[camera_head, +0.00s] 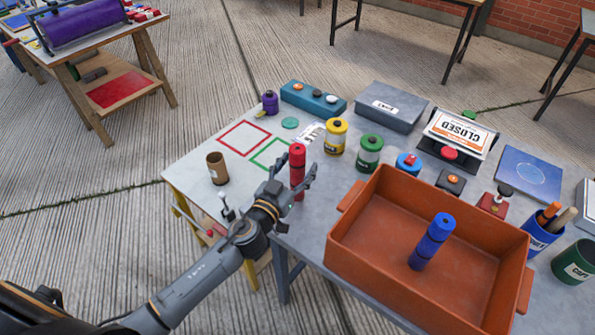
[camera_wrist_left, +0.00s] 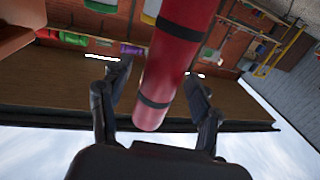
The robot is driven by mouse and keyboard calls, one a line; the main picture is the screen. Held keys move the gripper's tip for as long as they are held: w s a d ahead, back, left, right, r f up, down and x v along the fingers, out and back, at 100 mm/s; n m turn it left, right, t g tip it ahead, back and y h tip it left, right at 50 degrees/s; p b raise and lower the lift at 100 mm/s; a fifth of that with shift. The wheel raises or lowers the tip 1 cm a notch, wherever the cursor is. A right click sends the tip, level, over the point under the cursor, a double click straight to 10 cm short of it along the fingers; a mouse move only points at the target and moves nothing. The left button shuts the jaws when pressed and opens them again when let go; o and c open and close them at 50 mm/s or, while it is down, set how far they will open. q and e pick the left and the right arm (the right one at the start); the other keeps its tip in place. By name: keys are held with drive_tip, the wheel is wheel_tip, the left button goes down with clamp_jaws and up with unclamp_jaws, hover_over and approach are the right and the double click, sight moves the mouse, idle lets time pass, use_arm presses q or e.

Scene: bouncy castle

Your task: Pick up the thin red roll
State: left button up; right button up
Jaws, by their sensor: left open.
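The thin red roll (camera_head: 297,167) stands upright on the grey table, near the green outlined square. My left gripper (camera_head: 292,183) is open at the roll, with its fingers at the roll's lower part. In the left wrist view the red roll (camera_wrist_left: 174,60), with dark bands, lies between the two spread fingers of the left gripper (camera_wrist_left: 160,95). A gap shows on the left finger's side; the right finger is close to the roll, and I cannot tell whether it touches. My right gripper is not in view.
An orange tray (camera_head: 349,237) with a blue roll (camera_head: 432,241) in it stands to the right. A brown cup (camera_head: 217,168) stands to the left. Yellow (camera_head: 336,137) and green (camera_head: 369,152) jars stand behind the roll. The red outlined square (camera_head: 243,137) is empty.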

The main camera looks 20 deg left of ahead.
use_arm(q)
drive_tip(key=shift+w, duration=0.1)
clamp_jaws()
drive_tip(key=shift+r, duration=0.2)
